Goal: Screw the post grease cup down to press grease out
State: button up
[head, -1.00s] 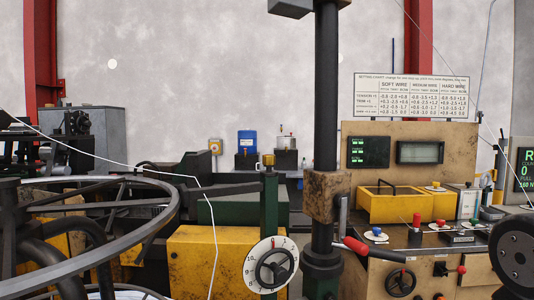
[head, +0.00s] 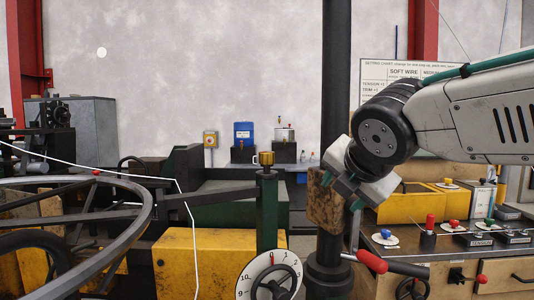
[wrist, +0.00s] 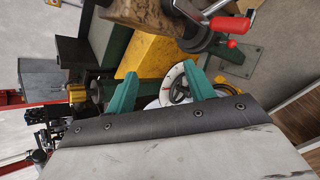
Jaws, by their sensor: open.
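The brass grease cup (head: 265,158) sits upright on top of the green post (head: 267,210), left of the black column in the head view. In the wrist view the cup (wrist: 77,92) shows at the left, beyond and outside the left finger. My gripper (head: 341,192) is open and empty, to the right of the cup and a little lower in the head view, in front of the column. Its two green fingers (wrist: 160,83) stand wide apart in the wrist view, with the dial behind them. The gripper is apart from the cup.
A numbered dial with a handwheel (head: 268,276) is low on the green post. The black column (head: 336,90) with a rusty block and a red-handled lever (head: 371,261) stands to the right. A large wheel rim (head: 130,225) and a white wire (head: 181,190) are at the left.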

aim_at(266, 153)
jog(key=w+a+r+n+t+y, duration=0.1)
jog(key=w+a+r+n+y, duration=0.1)
jog(key=a+r+n, duration=0.3)
jog(key=w+a+r+n+t+y, duration=0.1)
jog(key=w+a+r+n+t, duration=0.15)
jog(key=a+n, duration=0.45)
jog(key=shift+n+g, duration=0.3)
jog(key=shift+g, duration=0.15)
jog(key=x, duration=0.4)
jog(key=r+x, duration=0.1)
jog(key=x, duration=0.1)
jog(key=shift+w+a+f, duration=0.2)
jog(key=shift+w+a, duration=0.05)
jog(key=shift+w, duration=0.2)
jog(key=shift+w+a+f+y, duration=0.1)
jog(key=shift+w+y, duration=0.25)
jog(key=shift+y, duration=0.05)
jog(key=c, duration=1)
